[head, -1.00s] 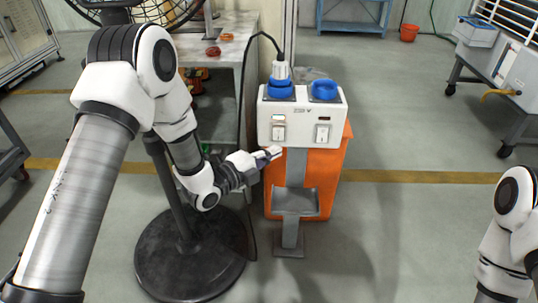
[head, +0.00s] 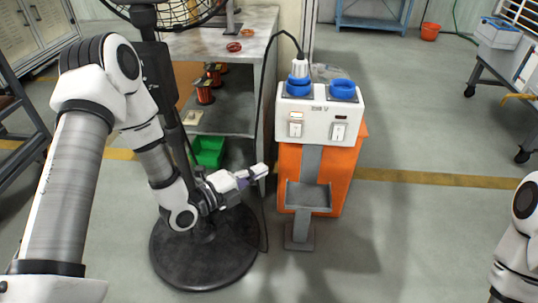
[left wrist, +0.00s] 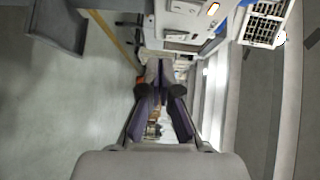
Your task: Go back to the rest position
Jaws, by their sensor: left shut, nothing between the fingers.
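My left gripper (head: 262,171) is shut and empty, held in the air to the left of the power socket box. In the left wrist view its fingers (left wrist: 158,85) meet at the tips with nothing between them. The white socket box (head: 318,124) stands on a grey post and has two rocker switches on its front. A plug (head: 299,68) is in its left blue socket, and the right blue socket (head: 343,90) is empty. My right arm shows only in part at the right edge, and its gripper is out of view.
A fan with a round black base (head: 205,255) stands behind my left arm. A workbench (head: 215,45) with spools and a green bin (head: 207,151) is behind it. An orange bin (head: 345,180) stands behind the socket post. The floor at the centre right is clear.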

